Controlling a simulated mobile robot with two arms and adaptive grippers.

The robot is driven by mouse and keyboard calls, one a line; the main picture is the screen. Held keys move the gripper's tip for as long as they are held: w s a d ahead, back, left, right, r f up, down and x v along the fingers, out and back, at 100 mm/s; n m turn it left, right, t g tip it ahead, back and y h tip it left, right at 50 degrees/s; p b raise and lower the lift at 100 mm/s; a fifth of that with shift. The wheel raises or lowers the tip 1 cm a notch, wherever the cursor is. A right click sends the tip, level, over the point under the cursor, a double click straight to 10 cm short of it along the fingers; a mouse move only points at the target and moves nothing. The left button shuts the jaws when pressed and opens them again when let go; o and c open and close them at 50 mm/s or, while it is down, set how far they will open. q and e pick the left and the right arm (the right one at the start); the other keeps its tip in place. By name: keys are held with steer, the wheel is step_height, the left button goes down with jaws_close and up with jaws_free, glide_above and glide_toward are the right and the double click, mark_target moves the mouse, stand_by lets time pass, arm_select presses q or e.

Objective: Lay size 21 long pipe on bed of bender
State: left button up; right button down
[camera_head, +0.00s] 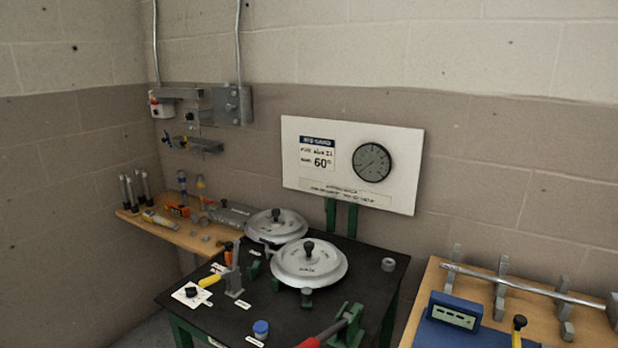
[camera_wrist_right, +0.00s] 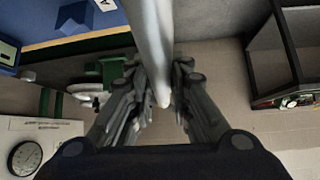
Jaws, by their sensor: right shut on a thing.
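A long grey metal pipe (camera_wrist_right: 150,40) runs down from the top of the right wrist view and ends between the fingers. My right gripper (camera_wrist_right: 162,88) is shut on it near that end. Its size cannot be read. The bender stands on a black-topped green table (camera_head: 210,318) in the head view, with two round silver discs, the nearer one (camera_head: 309,262) and the farther one (camera_head: 276,224). A red-handled lever (camera_head: 325,332) is at the table's front. No gripper shows in the head view; the left one is out of sight.
A wooden table (camera_head: 430,285) at the right carries grey supports with another pipe (camera_head: 530,288) across them and a blue device (camera_head: 455,312). A white board with a gauge (camera_head: 372,162) stands behind the bender. A wooden shelf (camera_head: 170,232) at the left holds tools.

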steer(key=a+f+b, duration=0.2)
steer(key=f+b, duration=0.1)
steer(key=a+f+b, duration=0.1)
steer(key=shift+f+b, duration=0.25)
steer(key=shift+b, duration=0.15)
stand_by(0.4)
stand_by(0.5)
steer(key=shift+w+a+r, duration=0.1)
steer(key=shift+a+r, duration=0.05)
stand_by(0.6)
steer(key=shift+d, duration=0.2)
stand_by(0.3)
steer(key=shift+a, duration=0.2)
steer(key=shift+d, duration=0.1)
stand_by(0.6)
